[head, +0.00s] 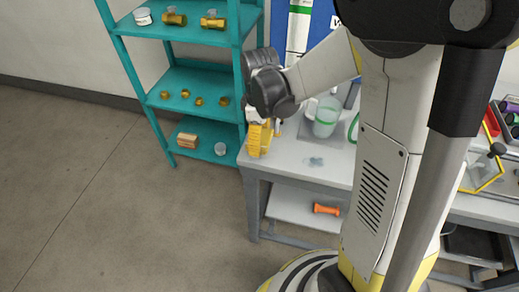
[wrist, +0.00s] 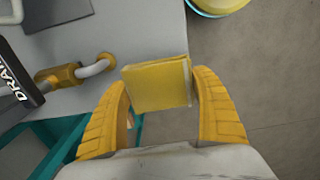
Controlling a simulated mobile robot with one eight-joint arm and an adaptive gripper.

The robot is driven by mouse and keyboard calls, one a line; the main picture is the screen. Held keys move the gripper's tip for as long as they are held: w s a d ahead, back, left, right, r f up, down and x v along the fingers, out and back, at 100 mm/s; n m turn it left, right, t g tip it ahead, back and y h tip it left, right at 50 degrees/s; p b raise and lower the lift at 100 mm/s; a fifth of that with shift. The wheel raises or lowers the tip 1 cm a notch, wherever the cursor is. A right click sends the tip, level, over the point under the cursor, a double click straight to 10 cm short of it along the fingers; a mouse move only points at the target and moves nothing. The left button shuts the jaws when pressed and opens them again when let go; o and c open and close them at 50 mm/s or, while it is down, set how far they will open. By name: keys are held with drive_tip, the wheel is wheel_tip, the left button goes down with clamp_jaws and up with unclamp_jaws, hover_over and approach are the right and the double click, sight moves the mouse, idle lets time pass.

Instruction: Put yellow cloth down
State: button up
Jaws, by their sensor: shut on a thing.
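My gripper (wrist: 160,80) is shut on the yellow cloth (wrist: 157,82), which looks like a folded, squarish pad between the two yellow fingers in the wrist view. Behind the cloth, the wrist view shows the grey bench (wrist: 75,120) on the left and bare floor on the right. In the head view my gripper (head: 260,137) hangs fingers-down by the left end of the bench (head: 290,160). There the cloth is hard to tell from the yellow fingers. I cannot tell the cloth's height relative to the bench top.
A clear jug (head: 325,117) and a pale bluish patch (head: 315,162) are on the bench top. An orange object (head: 327,209) lies on its lower shelf. A teal rack (head: 190,80) with brass fittings stands left. A brass fitting with a grey pipe (wrist: 62,78) is near a DRAIN sign (wrist: 14,80).

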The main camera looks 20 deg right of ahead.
drive_tip(key=shift+f+b, duration=0.95)
drive_tip(key=shift+f, duration=1)
drive_tip(key=shift+f, duration=0.1)
drive_tip(key=shift+f, duration=0.15)
drive_tip(key=o, duration=1.4)
drive_tip(key=shift+r, duration=0.2)
